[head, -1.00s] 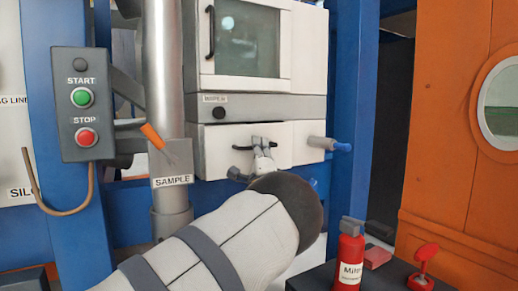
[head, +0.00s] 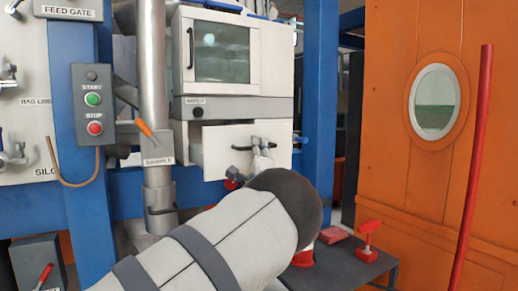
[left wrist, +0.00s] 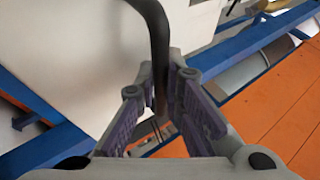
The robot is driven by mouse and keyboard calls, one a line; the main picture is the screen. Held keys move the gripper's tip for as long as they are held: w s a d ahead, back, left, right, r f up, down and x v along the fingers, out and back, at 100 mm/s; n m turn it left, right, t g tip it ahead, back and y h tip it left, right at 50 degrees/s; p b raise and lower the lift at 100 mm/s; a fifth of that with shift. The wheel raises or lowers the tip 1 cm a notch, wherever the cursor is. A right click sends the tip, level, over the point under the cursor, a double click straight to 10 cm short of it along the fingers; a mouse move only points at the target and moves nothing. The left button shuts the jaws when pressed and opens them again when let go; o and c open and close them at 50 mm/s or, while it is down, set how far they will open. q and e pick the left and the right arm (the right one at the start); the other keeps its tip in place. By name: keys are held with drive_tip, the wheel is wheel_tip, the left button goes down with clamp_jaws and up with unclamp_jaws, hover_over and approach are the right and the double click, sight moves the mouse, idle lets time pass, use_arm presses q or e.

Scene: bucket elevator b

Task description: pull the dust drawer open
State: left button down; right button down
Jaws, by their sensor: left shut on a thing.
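The dust drawer (head: 222,146) is a white box low in the cabinet, under the grey panel. It stands partly pulled out, with a dark gap above its front. My left gripper (head: 260,149) is at its dark bar handle, much of which is hidden behind the fingers. In the left wrist view, the black handle (left wrist: 158,40) runs down between the fingers of my left gripper (left wrist: 162,112), which is shut on it. The white drawer front (left wrist: 75,50) fills the left of that view. My right gripper is not in view.
A windowed white cabinet (head: 252,51) stands above the drawer. A START/STOP box (head: 93,104) and a grey pipe (head: 153,70) are at left. A dark table (head: 345,265) with red items stands at lower right, before an orange wall (head: 390,120).

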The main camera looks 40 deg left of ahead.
use_arm(q)
drive_tip(key=shift+s+d, duration=0.1)
drive_tip(key=shift+d, duration=0.2)
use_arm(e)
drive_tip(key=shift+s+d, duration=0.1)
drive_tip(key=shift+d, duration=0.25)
use_arm(q)
drive_tip(key=shift+a, duration=0.1)
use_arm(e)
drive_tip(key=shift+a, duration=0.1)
use_arm(q)
drive_tip(key=c, duration=2)
unclamp_jaws()
drive_tip(key=shift+o, duration=0.2)
drive_tip(key=v, duration=1.2)
drive_tip(key=shift+f, duration=0.2)
